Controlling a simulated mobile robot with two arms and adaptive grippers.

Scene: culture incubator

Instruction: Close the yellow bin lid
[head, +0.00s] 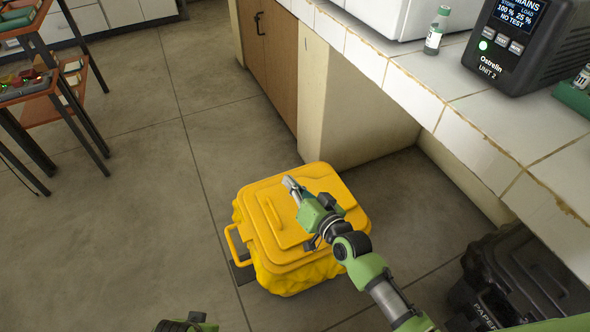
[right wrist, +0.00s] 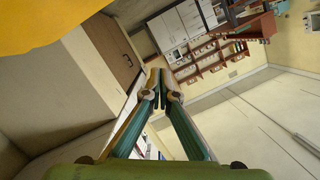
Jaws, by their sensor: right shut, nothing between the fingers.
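The yellow bin (head: 290,278) stands on the floor beside the counter, with bulging yellow sides. Its yellow lid (head: 262,199) lies flat across the top, and I see no gap at the visible rim. My right gripper (head: 290,184) is over the lid, hiding part of it; I cannot tell whether it touches. In the right wrist view the fingers (right wrist: 157,78) are together and empty, with a yellow surface at the upper left. Only a small part of my left gripper (head: 186,324) shows at the bottom edge; its fingers are hidden.
A white-tiled counter (head: 440,85) runs along the right, carrying a vial (head: 436,30) and a dark device (head: 530,45). A black bin (head: 520,285) stands below it at the lower right. A rack (head: 50,105) stands at the upper left. The floor left of the yellow bin is clear.

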